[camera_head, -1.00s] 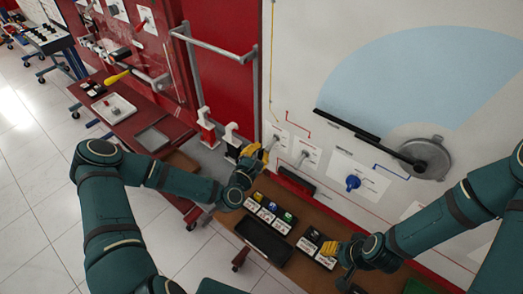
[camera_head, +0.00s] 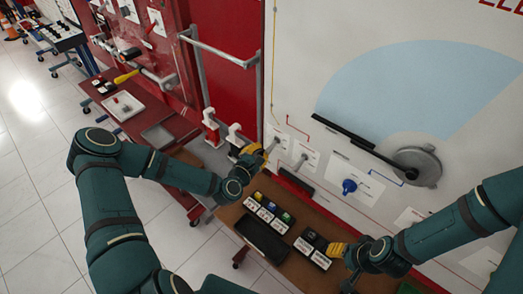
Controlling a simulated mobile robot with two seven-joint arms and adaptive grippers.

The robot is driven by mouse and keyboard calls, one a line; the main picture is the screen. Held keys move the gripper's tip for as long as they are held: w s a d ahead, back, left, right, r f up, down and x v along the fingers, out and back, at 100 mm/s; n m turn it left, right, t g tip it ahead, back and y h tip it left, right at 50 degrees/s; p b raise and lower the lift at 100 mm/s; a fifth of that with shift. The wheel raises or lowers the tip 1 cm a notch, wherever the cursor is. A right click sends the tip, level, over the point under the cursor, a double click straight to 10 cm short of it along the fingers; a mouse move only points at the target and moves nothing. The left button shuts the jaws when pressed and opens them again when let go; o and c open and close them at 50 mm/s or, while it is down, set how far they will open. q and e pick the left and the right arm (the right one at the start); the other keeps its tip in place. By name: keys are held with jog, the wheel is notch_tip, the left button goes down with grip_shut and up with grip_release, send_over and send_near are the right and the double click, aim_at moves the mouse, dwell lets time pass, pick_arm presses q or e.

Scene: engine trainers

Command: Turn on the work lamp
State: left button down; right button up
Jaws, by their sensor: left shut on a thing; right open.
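My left gripper (camera_head: 255,150) is at the lower left edge of the white wall board and is shut on a small control there. The fingers hide most of this control, so its position cannot be told. Beside it on the board is a grey lever switch (camera_head: 301,159) on a white label plate. Further right is a blue knob (camera_head: 349,186). My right gripper (camera_head: 338,250) is open and empty above the brown bench, beside labelled black switch boxes (camera_head: 313,245). I cannot make out a work lamp or its light.
The brown bench (camera_head: 228,216) carries a black tray (camera_head: 262,238) and several small boxes with coloured tops (camera_head: 270,208). A black wiper arm (camera_head: 345,140) sits on the board above. A red bench (camera_head: 125,118) and a grey rail frame (camera_head: 222,50) stand to the left.

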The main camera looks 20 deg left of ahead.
pick_arm(q)
jog(key=r+g+p, duration=0.2)
jog(key=shift+s+r+p, duration=0.1)
jog(key=shift+s+p, duration=0.15)
jog(key=shift+p, duration=0.1)
pick_arm(e)
jog(key=v, duration=0.3)
jog(key=shift+w+r, duration=0.2)
jog(key=shift+r, duration=0.1)
